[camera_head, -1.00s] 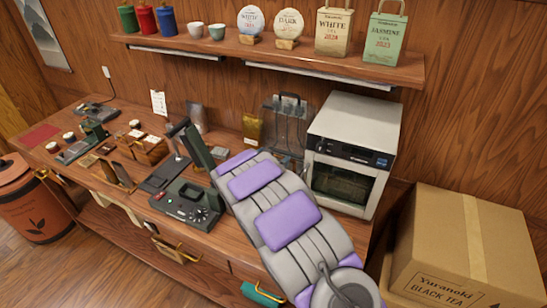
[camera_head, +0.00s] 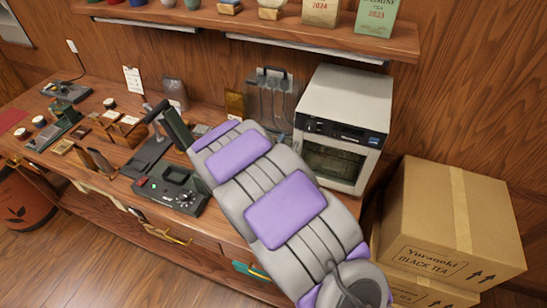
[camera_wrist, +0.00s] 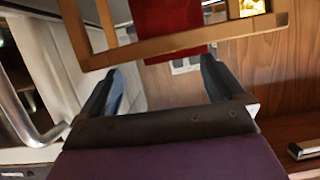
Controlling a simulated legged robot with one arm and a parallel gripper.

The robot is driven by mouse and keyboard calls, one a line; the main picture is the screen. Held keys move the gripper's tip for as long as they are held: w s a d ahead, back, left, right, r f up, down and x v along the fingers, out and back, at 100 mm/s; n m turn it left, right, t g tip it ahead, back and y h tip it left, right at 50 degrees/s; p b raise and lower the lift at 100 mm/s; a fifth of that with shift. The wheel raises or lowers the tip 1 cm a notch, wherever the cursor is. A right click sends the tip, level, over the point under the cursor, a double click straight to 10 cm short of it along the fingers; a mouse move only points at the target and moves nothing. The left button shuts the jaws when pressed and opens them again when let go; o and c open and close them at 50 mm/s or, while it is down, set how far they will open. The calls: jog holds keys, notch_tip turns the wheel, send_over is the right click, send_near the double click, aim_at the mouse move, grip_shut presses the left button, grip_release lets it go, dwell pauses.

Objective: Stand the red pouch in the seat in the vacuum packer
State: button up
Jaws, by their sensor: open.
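In the wrist view, a red pouch (camera_wrist: 172,15) shows at the top edge, partly behind a wooden bar (camera_wrist: 185,42) and cut off by the frame. My gripper (camera_wrist: 160,80) is open, its two dark fingers apart with nothing between them, short of the wooden bar. In the head view my arm hides the gripper, and I cannot pick out the red pouch. A dark green machine with a dial and a raised lid, apparently the vacuum packer (camera_head: 170,193), stands on the counter left of my arm. I cannot make out its seat.
A white oven-like appliance (camera_head: 345,100) stands right of my arm, with cardboard boxes (camera_head: 440,225) farther right. Small wooden holders (camera_head: 120,125) and cups crowd the counter's left. A shelf (camera_head: 250,32) runs above. In the wrist view, a metal handle (camera_wrist: 20,115) is at left.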

jog(key=s+d+r+n+g+y, duration=0.1)
jog(key=s+r+g+y, duration=0.15)
jog(key=s, duration=0.65)
jog(key=s+d+r+n+g+y+p, duration=0.1)
jog(key=s+d+r+g+y, duration=0.15)
jog(key=s, duration=0.65)
jog(key=s+d+r+n+g+y, duration=0.1)
jog(key=s+r+g+y, duration=0.15)
jog(key=s, duration=0.75)
jog(key=s+d+r+g+h, duration=0.1)
jog(key=s+d+g, duration=0.1)
jog(key=s+d, duration=0.2)
jog(key=s+d+r+n+g+h, duration=0.1)
jog(key=s+d, duration=0.3)
jog(key=s, duration=0.6)
jog(key=s+d+r+g+h, duration=0.1)
jog(key=s+d+g, duration=0.3)
jog(key=s, duration=0.3)
jog(key=shift+d, duration=0.25)
jog(key=shift+d, duration=0.25)
jog(key=shift+c, duration=0.2)
